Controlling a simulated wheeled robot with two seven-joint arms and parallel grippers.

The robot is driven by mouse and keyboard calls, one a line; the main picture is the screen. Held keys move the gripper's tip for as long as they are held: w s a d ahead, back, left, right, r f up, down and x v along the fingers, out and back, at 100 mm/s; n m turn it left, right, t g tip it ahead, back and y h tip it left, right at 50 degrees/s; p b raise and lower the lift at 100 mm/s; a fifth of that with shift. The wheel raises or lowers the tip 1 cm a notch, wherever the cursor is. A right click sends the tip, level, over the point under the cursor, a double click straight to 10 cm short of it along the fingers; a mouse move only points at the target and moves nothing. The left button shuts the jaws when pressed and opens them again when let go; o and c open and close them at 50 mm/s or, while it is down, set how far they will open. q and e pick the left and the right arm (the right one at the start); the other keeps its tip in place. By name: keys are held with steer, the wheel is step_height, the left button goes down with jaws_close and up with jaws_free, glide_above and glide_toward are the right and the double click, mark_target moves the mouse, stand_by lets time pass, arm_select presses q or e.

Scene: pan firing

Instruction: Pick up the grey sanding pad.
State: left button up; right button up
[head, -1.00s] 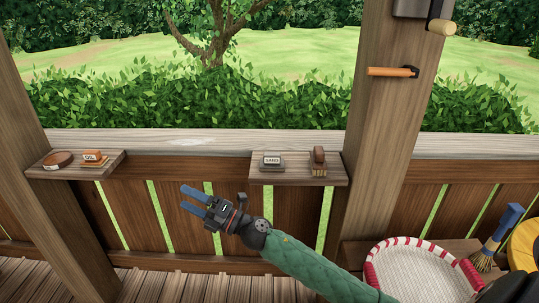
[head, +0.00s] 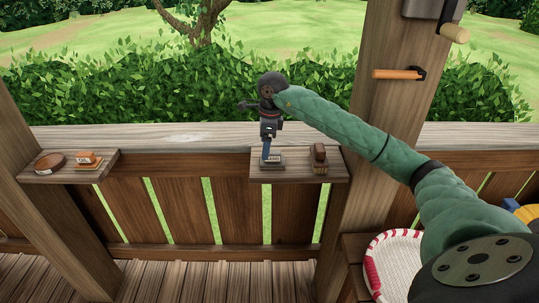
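The grey sanding pad (head: 273,161) lies on the right-hand wooden shelf (head: 295,176) on the railing. Its top and right part show, and the finger covers part of its left side. My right gripper (head: 266,156) points straight down over the pad, with its blue fingertips at the pad's left part. The fingers line up in this view, so I cannot tell their gap or whether they touch the pad. My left gripper is not in view.
A brown brush (head: 319,158) stands close to the right of the pad. The left shelf (head: 60,177) holds a round brown dish (head: 50,161) and an orange block marked OIL (head: 86,158). A post (head: 370,140) rises right of the shelf. A red-and-white basket (head: 395,265) is lower right.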

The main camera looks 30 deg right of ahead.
mark_target(273, 152)
steer(key=d, duration=0.1)
steer(key=d+h, duration=0.1)
steer(key=shift+s+d+r+g, duration=0.15)
steer(key=shift+d+r+g, duration=0.15)
steer(key=shift+d, duration=0.05)
steer(key=shift+d+f, duration=0.15)
steer(key=shift+f, duration=0.05)
step_height(273, 152, down, 2)
steer(key=shift+f+b, duration=0.1)
steer(key=shift+b, duration=0.2)
steer(key=f, duration=0.4)
steer(key=shift+w+f, duration=0.2)
steer(key=shift+f, duration=0.35)
steer(key=c, duration=1.1)
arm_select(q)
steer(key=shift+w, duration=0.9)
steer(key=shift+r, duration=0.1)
arm_select(e)
steer(key=shift+r, duration=0.2)
